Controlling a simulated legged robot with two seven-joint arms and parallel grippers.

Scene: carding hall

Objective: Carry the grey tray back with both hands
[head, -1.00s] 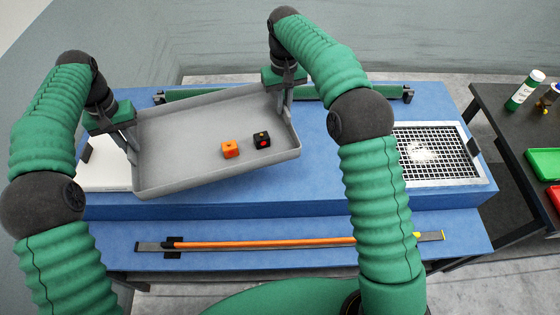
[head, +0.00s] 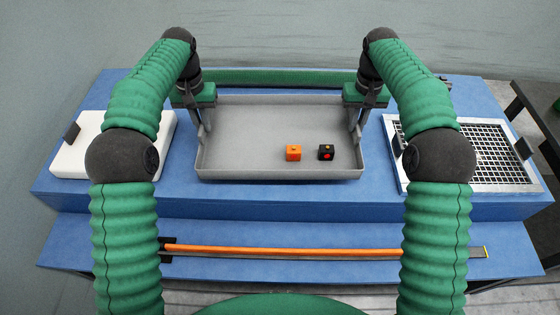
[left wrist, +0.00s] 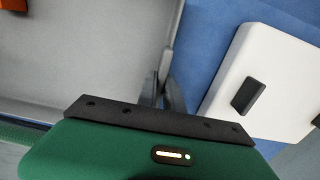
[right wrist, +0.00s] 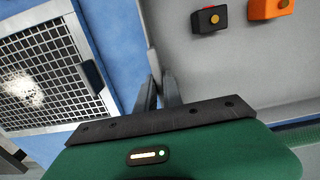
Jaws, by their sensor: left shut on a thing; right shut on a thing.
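The grey tray (head: 245,172) is level in the head view, above or on the middle of the blue table; I cannot tell if it touches. My left gripper (head: 206,128) is shut on the tray's left wall, also in the left wrist view (left wrist: 165,100). My right gripper (head: 355,126) is shut on the right wall, also in the right wrist view (right wrist: 160,95). The fingertips are partly hidden.
A white block (head: 75,155) with a black handle lies left of the tray. A white-framed grid (head: 490,155) lies to the right. A green bar (head: 285,78) runs behind the tray. An orange rod (head: 280,250) lies along the lower front step. Dark side furniture (head: 535,115) stands at far right.

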